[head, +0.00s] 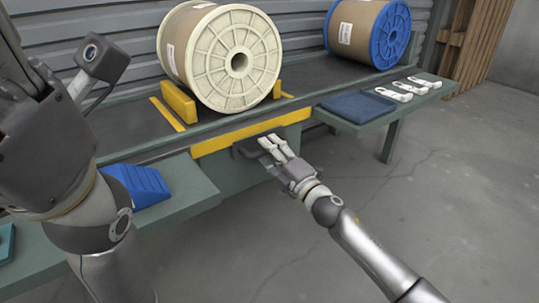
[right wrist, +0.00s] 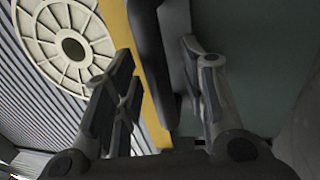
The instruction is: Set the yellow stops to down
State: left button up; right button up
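A yellow stop block (head: 180,103) stands up at the left of the cream-flanged copper spool (head: 240,65). A smaller yellow piece (head: 281,91) shows at the spool's right, mostly hidden behind it. A dark handle (head: 243,151) sits on the bench front below a yellow strip (head: 250,131); it also shows in the right wrist view (right wrist: 150,55). My right gripper (head: 270,146) is at this handle. In the right wrist view its fingers (right wrist: 160,95) are spread, with the handle between them. I cannot make out contact. My left arm fills the left; its fingers are not clear.
A blue-flanged spool (head: 389,35) stands farther along the bench. A dark blue mat (head: 357,107) and several white pieces (head: 409,90) lie on the right shelf. A blue wedge-shaped block (head: 140,184) lies on the left shelf. The floor at front right is clear.

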jog(key=shift+w+a+r, duration=0.1)
jog(key=shift+w+a, duration=0.05)
grip_shut()
dwell(0.4)
notch_tip(320, 180, down, 7)
jog(key=b, duration=0.3)
jog(key=shift+b, duration=0.4)
